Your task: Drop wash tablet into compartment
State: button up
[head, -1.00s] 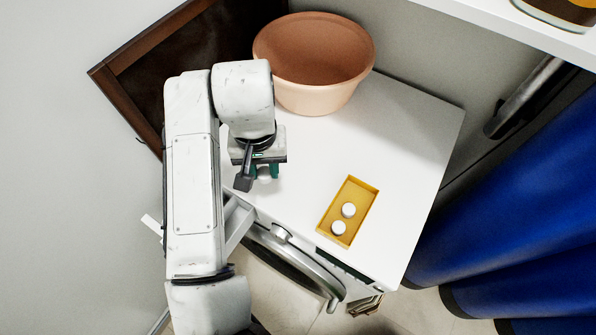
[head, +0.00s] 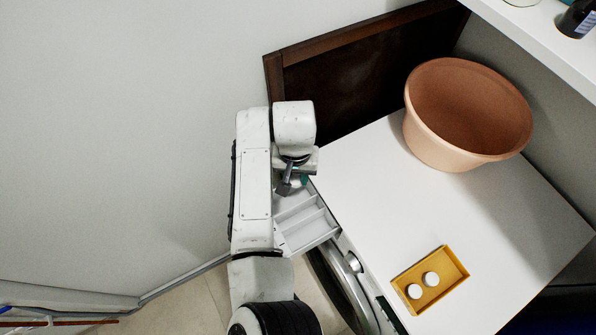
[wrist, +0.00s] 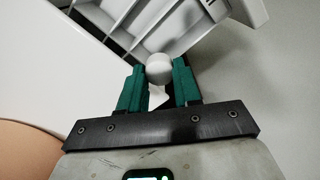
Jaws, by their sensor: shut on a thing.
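My gripper (head: 298,184) is shut on a white round wash tablet (wrist: 159,68), which sits between the green fingertips in the wrist view. The open white dispenser drawer (head: 312,234) has divided compartments and juts out from the washing machine's front. In the head view my gripper is at the drawer's far end. In the wrist view the drawer (wrist: 136,24) lies just beyond the tablet, with its ribs and compartments in sight. The tablet seems apart from the drawer, but its height above it is unclear.
A yellow tray (head: 451,287) with two white tablets (head: 423,285) lies on the white machine top (head: 380,185). A pinkish-brown basin (head: 465,120) stands at the back. A dark wooden frame (head: 345,75) leans behind. A shelf (head: 540,35) is at upper right.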

aim_at(296, 180)
jog(key=shift+f+b, duration=1.95)
jog(key=shift+f, duration=0.2)
jog(key=o, duration=1.1)
jog(key=shift+r, duration=0.15)
notch_tip(296, 180, up, 11)
jog(key=shift+f+b, duration=0.2)
jog(key=shift+b, duration=0.3)
jog(key=shift+s+d, duration=0.1)
